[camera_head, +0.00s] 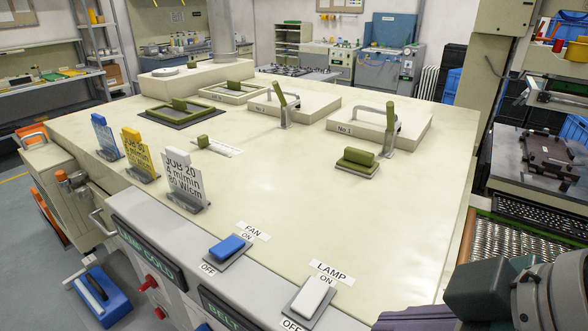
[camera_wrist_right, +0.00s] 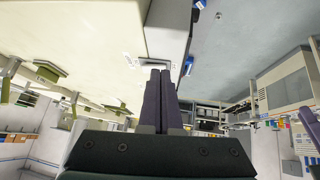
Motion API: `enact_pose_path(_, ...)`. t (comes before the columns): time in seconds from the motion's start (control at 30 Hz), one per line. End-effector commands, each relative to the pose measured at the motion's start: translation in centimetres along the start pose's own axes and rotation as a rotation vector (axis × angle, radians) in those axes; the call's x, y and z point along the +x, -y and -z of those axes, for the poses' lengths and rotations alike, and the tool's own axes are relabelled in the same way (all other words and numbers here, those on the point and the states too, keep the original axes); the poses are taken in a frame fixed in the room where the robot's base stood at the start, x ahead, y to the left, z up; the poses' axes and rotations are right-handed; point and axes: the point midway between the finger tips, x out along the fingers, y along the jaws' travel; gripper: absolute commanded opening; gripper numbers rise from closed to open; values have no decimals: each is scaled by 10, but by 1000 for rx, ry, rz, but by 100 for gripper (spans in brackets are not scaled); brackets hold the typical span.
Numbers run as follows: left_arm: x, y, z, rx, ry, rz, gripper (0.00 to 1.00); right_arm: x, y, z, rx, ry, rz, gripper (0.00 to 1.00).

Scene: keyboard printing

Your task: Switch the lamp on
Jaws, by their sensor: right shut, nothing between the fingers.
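The lamp switch (camera_head: 310,298) is a white rocker on a grey base at the front edge of the cream machine top, between an ON label with LAMP above it and an OFF label. I cannot tell for sure which end of the rocker is pressed. My right gripper (camera_head: 395,320) is at the bottom right of the head view, to the right of the switch and apart from it, partly cut off by the frame. In the right wrist view its purple fingers (camera_wrist_right: 157,90) are together with nothing between them. My left gripper is not in view.
A blue fan switch (camera_head: 228,247) sits left of the lamp switch. Job cards (camera_head: 184,180) stand on the left of the top. Olive-handled parts (camera_head: 357,161) lie further back. A keyboard (camera_head: 540,217) is at the right. The top right of the lamp switch is clear.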

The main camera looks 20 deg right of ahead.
Motion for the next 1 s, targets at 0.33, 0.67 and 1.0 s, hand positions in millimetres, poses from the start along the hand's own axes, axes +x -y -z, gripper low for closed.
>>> enact_pose_path(0.33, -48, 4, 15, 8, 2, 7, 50, -34, -21, 62, -125, -140, 21, 0)
enact_pose_path(0.67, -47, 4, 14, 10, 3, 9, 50, -32, -21, 62, -126, -145, 21, 0)
enact_pose_path(1.0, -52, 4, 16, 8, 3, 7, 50, 2, -20, 68, -121, -144, 22, 0)
